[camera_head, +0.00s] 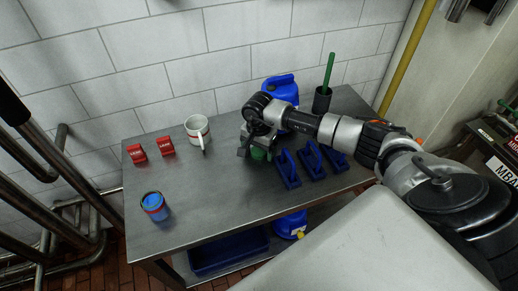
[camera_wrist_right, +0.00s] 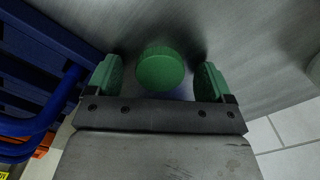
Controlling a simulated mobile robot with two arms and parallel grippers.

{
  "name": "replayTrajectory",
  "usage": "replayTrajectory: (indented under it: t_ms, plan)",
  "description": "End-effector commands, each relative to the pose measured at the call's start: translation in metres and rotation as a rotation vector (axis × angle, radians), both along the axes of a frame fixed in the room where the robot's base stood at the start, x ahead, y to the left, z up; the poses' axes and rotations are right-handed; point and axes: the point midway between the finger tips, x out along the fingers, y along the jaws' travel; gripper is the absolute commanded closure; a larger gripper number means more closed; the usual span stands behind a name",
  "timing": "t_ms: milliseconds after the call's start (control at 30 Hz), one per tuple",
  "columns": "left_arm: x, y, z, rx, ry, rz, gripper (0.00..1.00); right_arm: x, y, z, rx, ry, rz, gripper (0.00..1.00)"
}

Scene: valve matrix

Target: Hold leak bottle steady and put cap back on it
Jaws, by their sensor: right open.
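A round green cap (camera_head: 258,154) lies on the metal table. In the right wrist view the cap (camera_wrist_right: 160,68) sits between the green finger pads of my right gripper (camera_wrist_right: 158,80), with a gap on each side. My right gripper (camera_head: 247,147) is open and low over the table, partly covering the cap in the head view. A blue bottle (camera_head: 281,88) stands behind my right arm, its lower part hidden. Another blue bottle with a yellow part (camera_head: 290,224) is below the tabletop; I cannot tell which is the leak bottle. My left gripper is not in view.
Several blue handled holders (camera_head: 312,160) stand right of the cap. A white mug (camera_head: 197,130), two red blocks (camera_head: 166,146), a blue-filled can (camera_head: 154,205) and a dark cup with a green stick (camera_head: 322,98) stand on the table (camera_head: 225,210). The front middle is clear.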

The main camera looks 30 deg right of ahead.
Motion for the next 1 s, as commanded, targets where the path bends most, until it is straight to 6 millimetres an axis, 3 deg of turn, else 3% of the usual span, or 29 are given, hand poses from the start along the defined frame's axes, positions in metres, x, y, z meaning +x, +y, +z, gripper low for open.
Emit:
replayTrajectory:
  t_ms: [267,600,1000]
  plan:
    - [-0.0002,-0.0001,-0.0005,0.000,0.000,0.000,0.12,0.0002,0.0000,0.0002,0.000,-0.001,0.000,0.19]
    - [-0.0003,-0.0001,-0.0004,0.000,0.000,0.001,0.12,0.0003,-0.0001,0.0005,0.000,-0.001,0.000,0.71]
    - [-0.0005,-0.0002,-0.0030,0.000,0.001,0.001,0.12,0.0010,-0.0005,0.0074,0.000,-0.004,0.000,0.71]
